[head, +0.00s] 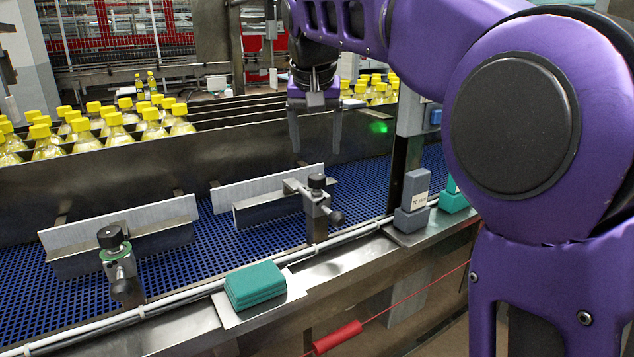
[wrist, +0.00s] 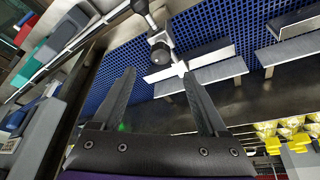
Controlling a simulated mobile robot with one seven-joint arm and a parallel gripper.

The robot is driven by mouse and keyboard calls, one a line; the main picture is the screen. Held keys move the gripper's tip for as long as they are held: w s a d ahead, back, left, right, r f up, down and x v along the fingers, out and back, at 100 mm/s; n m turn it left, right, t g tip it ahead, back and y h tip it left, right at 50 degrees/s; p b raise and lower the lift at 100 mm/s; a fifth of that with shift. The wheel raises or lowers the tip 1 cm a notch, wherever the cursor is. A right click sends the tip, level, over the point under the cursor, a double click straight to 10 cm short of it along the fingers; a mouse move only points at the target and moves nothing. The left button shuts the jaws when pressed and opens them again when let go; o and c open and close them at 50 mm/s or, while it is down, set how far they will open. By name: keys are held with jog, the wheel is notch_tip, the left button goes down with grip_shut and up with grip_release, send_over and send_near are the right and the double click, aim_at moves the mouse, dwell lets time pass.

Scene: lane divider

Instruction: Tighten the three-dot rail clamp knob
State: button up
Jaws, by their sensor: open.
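Two rail clamps stand along the blue conveyor. The left clamp (head: 118,262) has a black top knob (head: 109,236) with a greenish collar and a dark side knob (head: 121,289). The right clamp (head: 312,200) has a black top knob (head: 317,181) and a dark side knob (head: 337,218). I cannot make out dots on either clamp. My gripper (head: 315,148) is open and empty, fingers down, above and behind the right clamp in the head view. In the wrist view, a clamp's dark round knob (wrist: 160,53) lies beyond the open fingers (wrist: 159,75), apart from them.
Pale guide rails (head: 120,224) attach to the clamps over the blue belt (head: 215,235). A teal block (head: 255,285) lies on the front ledge. Grey blocks (head: 412,205) and a post (head: 408,130) stand right. Yellow-capped bottles (head: 110,130) fill lanes behind a metal wall (head: 100,185).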

aim_at(317, 176)
jog(key=b+x, duration=0.1)
jog(key=x, duration=0.9)
jog(key=shift+w+b, duration=0.1)
jog(key=shift+b, duration=0.2)
jog(key=shift+c, duration=0.2)
jog(key=shift+r, duration=0.1)
grip_shut()
